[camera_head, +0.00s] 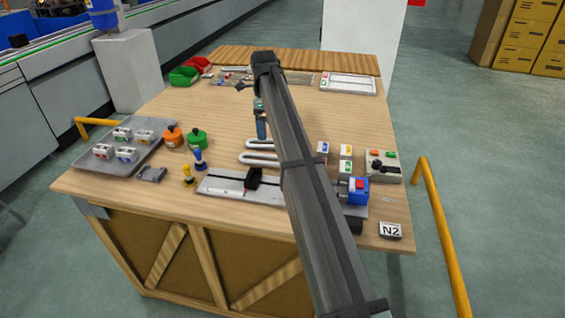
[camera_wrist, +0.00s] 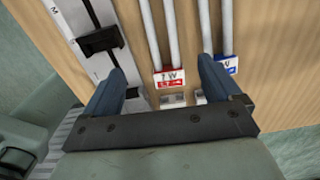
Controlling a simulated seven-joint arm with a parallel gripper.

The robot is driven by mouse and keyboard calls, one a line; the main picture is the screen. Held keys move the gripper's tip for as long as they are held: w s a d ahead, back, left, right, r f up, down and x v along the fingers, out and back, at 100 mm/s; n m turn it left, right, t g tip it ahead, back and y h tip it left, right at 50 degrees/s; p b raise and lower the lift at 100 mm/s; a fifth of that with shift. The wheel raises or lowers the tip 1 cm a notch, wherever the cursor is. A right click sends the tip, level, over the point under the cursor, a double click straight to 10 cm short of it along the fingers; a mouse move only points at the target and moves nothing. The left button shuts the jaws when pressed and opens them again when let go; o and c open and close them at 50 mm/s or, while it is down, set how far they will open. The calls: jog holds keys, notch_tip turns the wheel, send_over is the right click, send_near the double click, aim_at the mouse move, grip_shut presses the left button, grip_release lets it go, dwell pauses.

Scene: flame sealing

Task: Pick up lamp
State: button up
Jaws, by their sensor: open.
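Two lamps with white U-shaped tubes lie on the wooden table: one (camera_head: 258,143) farther back, one (camera_head: 258,158) nearer. Their right ends are hidden behind my arm in the head view. In the wrist view, one lamp has a red-and-white labelled base (camera_wrist: 171,77) and the other a blue-labelled base (camera_wrist: 226,65). My gripper (camera_wrist: 162,66) is open, with blue fingers apart and nothing held. The red-based lamp appears between the fingers; the right finger partly covers the space beside the blue-based one. The gripper also shows above the table in the head view (camera_head: 261,134).
A grey slotted rail (camera_head: 225,186) with a black slider (camera_head: 254,178) lies in front. A grey tray (camera_head: 88,161) holds labelled blocks at left, near orange (camera_head: 172,137) and green (camera_head: 197,139) pots. A blue device (camera_head: 357,190) stands at right. The table middle behind is clear.

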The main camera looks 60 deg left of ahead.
aim_at(268, 156)
notch_tip(268, 156, down, 13)
jog(key=shift+w+a+f, duration=0.1)
jog(key=shift+f, duration=0.05)
dwell(0.6)
jog(key=shift+c, duration=0.4)
jog(key=c, duration=1.2)
jog(key=shift+o, duration=0.2)
